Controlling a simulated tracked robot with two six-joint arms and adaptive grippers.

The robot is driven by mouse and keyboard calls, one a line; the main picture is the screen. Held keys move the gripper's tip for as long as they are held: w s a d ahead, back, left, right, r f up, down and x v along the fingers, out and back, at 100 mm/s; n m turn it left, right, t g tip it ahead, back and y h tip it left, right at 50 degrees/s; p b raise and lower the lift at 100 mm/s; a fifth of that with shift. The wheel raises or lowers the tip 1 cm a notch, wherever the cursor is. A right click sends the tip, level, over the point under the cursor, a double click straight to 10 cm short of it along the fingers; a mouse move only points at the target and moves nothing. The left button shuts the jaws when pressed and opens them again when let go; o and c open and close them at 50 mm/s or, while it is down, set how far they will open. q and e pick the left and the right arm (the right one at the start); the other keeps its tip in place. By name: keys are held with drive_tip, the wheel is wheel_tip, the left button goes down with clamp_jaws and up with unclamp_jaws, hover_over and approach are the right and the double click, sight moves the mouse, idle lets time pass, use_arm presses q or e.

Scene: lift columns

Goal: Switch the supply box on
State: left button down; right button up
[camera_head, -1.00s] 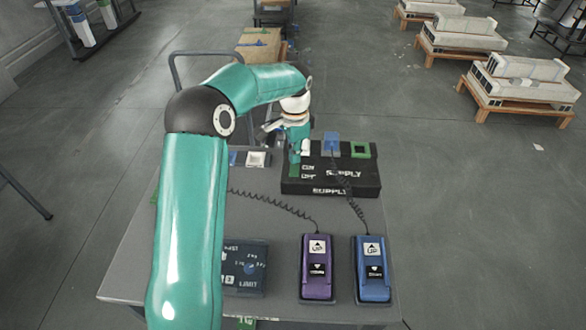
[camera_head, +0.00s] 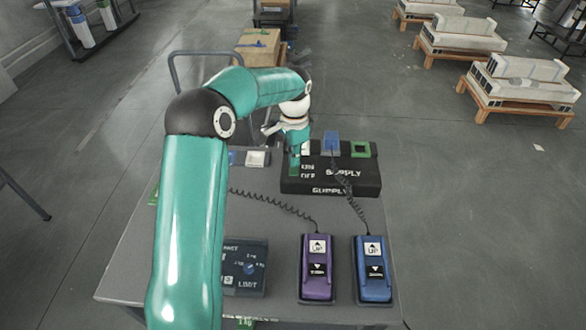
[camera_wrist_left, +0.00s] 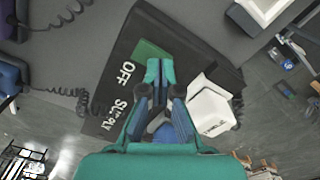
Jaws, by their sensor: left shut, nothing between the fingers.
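The black supply box (camera_head: 345,186) stands at the back of the table, with SUPPLY lettering on its top and front. My left gripper (camera_head: 295,163) is over the left part of its top, beside small white lettering, and hides what is under it. In the left wrist view the shut, empty teal fingertips (camera_wrist_left: 160,72) are at the edge of a dark green switch patch (camera_wrist_left: 150,50) on the box (camera_wrist_left: 118,75). The word OFF shows beside it. I cannot tell whether the fingertips touch it. My right gripper is not in view.
A purple pendant (camera_head: 317,268) and a blue pendant (camera_head: 372,268), both with coiled cords, lie on the front of the grey table (camera_head: 180,225). A dark limit panel (camera_head: 245,268) lies left of them. A blue block (camera_head: 331,142) and green frame (camera_head: 360,149) are at the box's back.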

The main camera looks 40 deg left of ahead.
use_arm(q)
drive_tip(key=shift+f+b, duration=0.3)
drive_tip(key=shift+f, duration=0.2)
drive_tip(key=shift+s+r, duration=0.1)
drive_tip(key=shift+r, duration=0.05)
wheel_tip(320, 180, up, 7)
drive_tip(key=p, duration=0.6)
idle(0.7)
